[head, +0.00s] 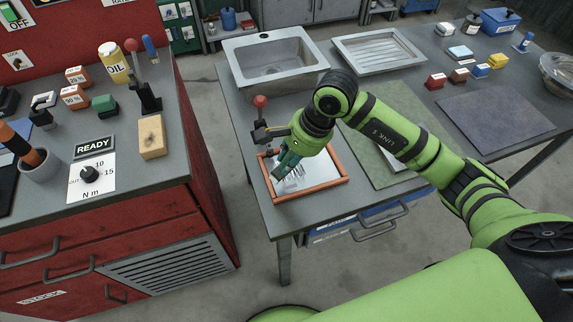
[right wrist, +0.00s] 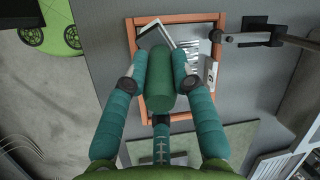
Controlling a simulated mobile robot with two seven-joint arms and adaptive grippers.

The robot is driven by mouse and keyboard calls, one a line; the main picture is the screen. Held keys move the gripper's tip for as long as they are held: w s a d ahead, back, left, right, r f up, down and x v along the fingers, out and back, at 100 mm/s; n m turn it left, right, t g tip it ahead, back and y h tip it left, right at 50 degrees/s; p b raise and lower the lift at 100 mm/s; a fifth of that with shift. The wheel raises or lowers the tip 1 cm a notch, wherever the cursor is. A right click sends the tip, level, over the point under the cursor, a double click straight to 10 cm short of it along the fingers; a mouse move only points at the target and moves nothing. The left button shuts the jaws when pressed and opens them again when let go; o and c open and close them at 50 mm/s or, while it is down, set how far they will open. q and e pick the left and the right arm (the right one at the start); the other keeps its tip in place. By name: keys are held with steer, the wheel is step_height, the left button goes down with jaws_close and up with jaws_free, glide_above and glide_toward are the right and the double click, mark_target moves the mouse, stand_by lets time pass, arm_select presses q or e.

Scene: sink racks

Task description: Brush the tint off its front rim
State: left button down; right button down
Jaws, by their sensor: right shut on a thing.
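A shallow frame with an orange-brown rim (head: 312,190) and a pale inside lies at the near left corner of the grey table. It also shows in the right wrist view (right wrist: 193,17). My right gripper (head: 287,163) is over its left part. In the right wrist view the right gripper (right wrist: 160,82) is shut around a green cylindrical handle (right wrist: 160,90). A pale, dark-edged flat piece (right wrist: 153,35) shows just beyond the handle; I cannot tell whether they are joined. Dark streaks (head: 295,172) show inside the frame. No tint is clear on the front rim. My left gripper is out of view.
A red-knobbed clamp (head: 262,115) stands at the frame's back left. A sink (head: 275,60), a drainer tray (head: 380,50) and a green mat (head: 388,125) are on the same table. A red cabinet (head: 100,240) stands left across a floor gap.

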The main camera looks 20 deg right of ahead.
mark_target(290, 152)
steer(key=shift+p+v, duration=0.3)
steer(key=shift+v, duration=0.65)
steer(key=shift+w+r, duration=0.2)
steer(key=shift+r, duration=0.25)
steer(key=shift+a+r+p, duration=0.2)
steer(key=shift+r+p, duration=0.25)
steer(key=shift+r, duration=0.3)
steer(key=shift+s+r, duration=0.1)
steer(key=shift+r, duration=0.3)
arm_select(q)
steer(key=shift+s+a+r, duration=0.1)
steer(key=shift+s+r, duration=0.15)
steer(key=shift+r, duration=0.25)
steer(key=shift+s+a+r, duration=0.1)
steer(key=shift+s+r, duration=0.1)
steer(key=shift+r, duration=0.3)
arm_select(e)
steer(key=shift+a, duration=0.1)
